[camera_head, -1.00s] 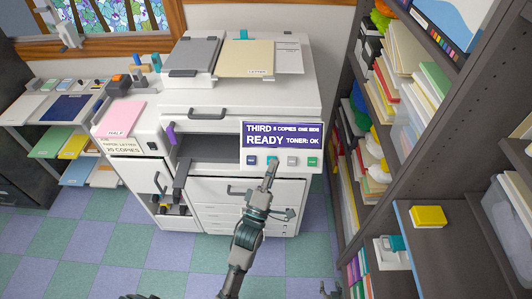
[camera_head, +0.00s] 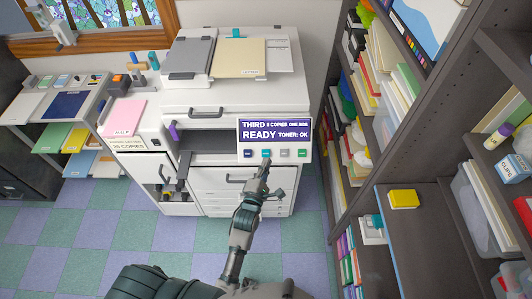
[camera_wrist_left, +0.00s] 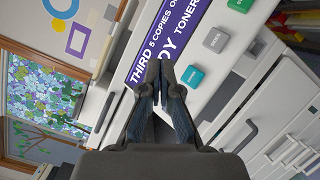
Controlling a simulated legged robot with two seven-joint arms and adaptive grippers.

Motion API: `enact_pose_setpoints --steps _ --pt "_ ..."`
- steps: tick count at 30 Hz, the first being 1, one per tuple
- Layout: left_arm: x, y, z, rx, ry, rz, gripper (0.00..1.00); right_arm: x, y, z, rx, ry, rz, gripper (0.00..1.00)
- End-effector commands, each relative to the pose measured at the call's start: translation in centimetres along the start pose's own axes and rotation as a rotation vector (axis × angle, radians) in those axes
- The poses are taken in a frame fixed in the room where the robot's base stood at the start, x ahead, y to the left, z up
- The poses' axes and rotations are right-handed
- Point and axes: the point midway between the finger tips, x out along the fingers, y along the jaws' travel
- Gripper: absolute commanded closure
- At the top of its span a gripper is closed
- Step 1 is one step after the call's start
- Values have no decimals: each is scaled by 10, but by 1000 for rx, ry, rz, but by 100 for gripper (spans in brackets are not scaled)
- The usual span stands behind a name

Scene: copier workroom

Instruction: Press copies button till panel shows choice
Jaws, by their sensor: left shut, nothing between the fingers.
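The copier's control panel (camera_head: 275,132) reads "THIRD 5 COPIES ONE SIDE" and "READY TONER: OK" in white on dark blue. Below it sits a row of small buttons: blue (camera_head: 248,153), teal (camera_head: 265,154), grey (camera_head: 284,153) and green (camera_head: 302,153). In the left wrist view the teal button (camera_wrist_left: 193,77) carries a small word I cannot read surely. My left gripper (camera_head: 265,164) is shut and empty, its tips just below the teal button. In the wrist view the tips (camera_wrist_left: 167,66) lie over the panel's lower edge; contact cannot be told. My right gripper is not in view.
A card marked "25 COPIES" (camera_head: 127,145) and a pink note marked "HALF" (camera_head: 123,117) lie on the copier's left side. A shelf unit with a yellow block (camera_head: 403,199) stands close on the right. The tiled floor (camera_head: 60,240) at left front is clear.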

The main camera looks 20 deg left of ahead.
Motion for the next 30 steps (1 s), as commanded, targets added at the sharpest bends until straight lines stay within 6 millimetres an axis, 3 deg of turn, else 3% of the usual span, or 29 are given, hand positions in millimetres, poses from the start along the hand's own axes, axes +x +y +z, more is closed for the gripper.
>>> enact_pose_setpoints --steps 8,19,30 --pt "8 -8 -6 2 -2 1 100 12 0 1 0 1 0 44" --pt "43 -36 -34 4 -2 1 100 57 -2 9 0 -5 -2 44" --pt "61 -44 -44 1 -1 1 100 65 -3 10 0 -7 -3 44"
